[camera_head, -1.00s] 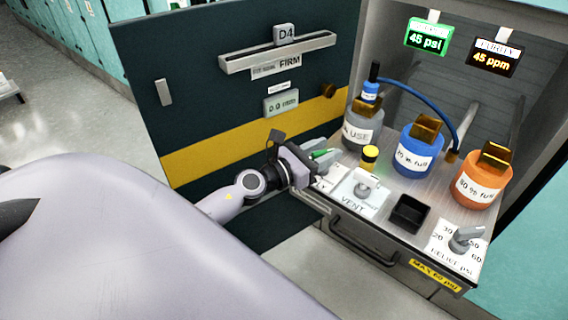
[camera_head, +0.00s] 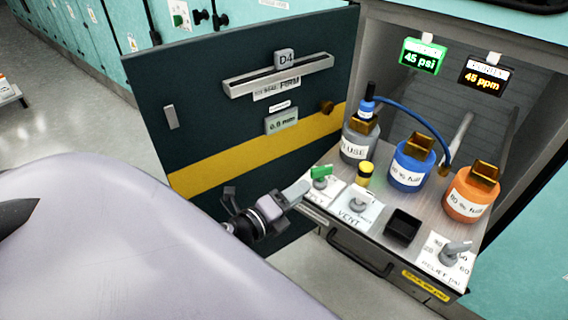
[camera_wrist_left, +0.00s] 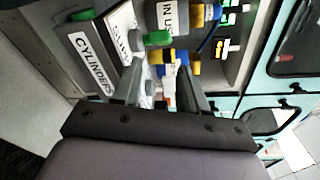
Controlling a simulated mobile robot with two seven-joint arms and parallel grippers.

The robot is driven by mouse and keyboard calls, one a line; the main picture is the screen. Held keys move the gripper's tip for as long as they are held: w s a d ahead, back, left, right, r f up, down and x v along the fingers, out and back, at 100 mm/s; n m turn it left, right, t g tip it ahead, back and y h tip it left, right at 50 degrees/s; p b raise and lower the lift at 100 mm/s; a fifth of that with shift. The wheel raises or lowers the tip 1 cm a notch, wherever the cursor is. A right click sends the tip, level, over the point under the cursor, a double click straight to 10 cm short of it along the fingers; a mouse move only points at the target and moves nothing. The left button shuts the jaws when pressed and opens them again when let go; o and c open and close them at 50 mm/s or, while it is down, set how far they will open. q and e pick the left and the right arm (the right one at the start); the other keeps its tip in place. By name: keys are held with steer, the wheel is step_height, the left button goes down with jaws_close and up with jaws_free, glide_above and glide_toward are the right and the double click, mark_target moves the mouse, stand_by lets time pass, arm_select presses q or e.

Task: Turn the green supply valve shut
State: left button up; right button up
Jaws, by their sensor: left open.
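The green supply valve (camera_head: 321,171) is a short green handle on a grey stem, on a white label plate at the left front of the cabinet's metal deck. My left gripper (camera_head: 298,191) is just below and left of it, apart from it, open and empty. In the left wrist view the green handle (camera_wrist_left: 157,39) shows beyond the open fingers (camera_wrist_left: 163,82), clear of them. The plate's lettering is partly hidden in the head view. My right gripper is out of view.
The grey VENT knob (camera_head: 359,200) stands right of the valve, with a yellow-capped item (camera_head: 365,173) behind. Grey (camera_head: 357,148), blue (camera_head: 410,168) and orange (camera_head: 472,194) bottles stand farther back. The open dark door (camera_head: 215,125) is at the left. Displays read 45 psi (camera_head: 422,57) and 45 ppm (camera_head: 486,77).

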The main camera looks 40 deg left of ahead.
arm_select(q)
steer(key=s+d+f+n+g+p, duration=0.1)
steer(key=s+d+n+g+p, duration=0.2)
steer(key=s+n, duration=0.3)
steer(key=s+d+f+n+g+p, duration=0.1)
steer(key=s+d+n+g+p, duration=0.2)
steer(key=n, duration=1.1)
steer(key=s+d+p, duration=0.2)
steer(key=s+p, duration=0.1)
steer(key=s, duration=0.1)
steer(key=shift+s+d+f+n+p, duration=0.15)
steer(key=shift+s+f+n+p, duration=0.15)
steer(key=shift+n, duration=0.1)
